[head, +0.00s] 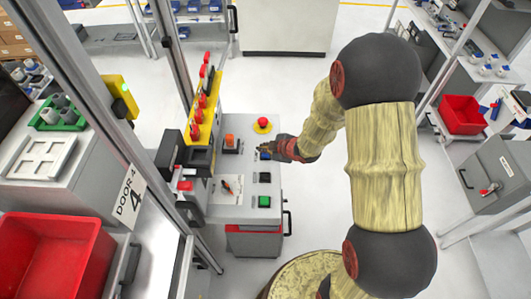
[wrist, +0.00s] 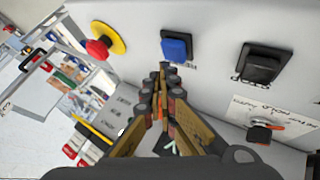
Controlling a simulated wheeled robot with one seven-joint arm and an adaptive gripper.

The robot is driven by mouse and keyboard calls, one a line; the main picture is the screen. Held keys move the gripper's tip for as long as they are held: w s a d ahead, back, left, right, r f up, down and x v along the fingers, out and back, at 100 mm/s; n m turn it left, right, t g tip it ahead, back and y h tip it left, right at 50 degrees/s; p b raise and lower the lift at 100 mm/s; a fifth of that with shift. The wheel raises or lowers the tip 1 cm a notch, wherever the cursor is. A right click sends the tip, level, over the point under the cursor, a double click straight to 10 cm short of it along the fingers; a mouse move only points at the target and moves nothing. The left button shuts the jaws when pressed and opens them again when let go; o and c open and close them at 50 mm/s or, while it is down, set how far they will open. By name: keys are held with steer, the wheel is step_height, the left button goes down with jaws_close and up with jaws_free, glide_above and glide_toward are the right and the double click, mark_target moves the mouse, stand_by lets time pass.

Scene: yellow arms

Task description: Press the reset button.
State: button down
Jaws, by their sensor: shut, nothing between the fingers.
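My gripper (head: 264,149) is shut and empty, its fingers together over the control panel (head: 230,207). In the wrist view the fingertips (wrist: 164,70) are just below the blue button (wrist: 176,47); I cannot tell whether they touch. The blue button also shows in the head view (head: 265,156), partly hidden by the fingers. No readable label shows which button is the reset button. A black button (head: 265,177) and a green button (head: 264,201) are nearer to me in a row. The black button also shows in the wrist view (wrist: 262,63).
A red mushroom button on a yellow disc (head: 262,125) is close beyond the gripper. Floor is clear right of the panel.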

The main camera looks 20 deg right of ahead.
mark_target(264, 154)
steer(key=shift+r+p, duration=2.1)
steer(key=shift+r, duration=0.45)
steer(key=s+d+f+m+g+h+b, duration=0.2)
steer(key=s+d+m+g+h, duration=0.3)
steer(key=s+d+m, duration=0.5)
steer(key=s+a+r+m+b, duration=0.1)
steer(key=s+a+r+b, duration=0.2)
steer(key=s+r+b, duration=0.1)
steer(key=s+a+r+m+t+b, duration=0.1)
steer(key=s+a+r+b, duration=0.2)
steer(key=s+b, duration=0.4)
steer(key=s+a+r+m+t+y+b, duration=0.1)
steer(key=s+a+r+b, duration=0.2)
steer(key=s+b, duration=0.3)
steer(key=s+r, duration=0.1)
steer(key=s, duration=0.1)
steer(key=shift+s+a+r+m, duration=0.2)
steer(key=shift+s+r+m, duration=0.1)
steer(key=shift+m, duration=0.1)
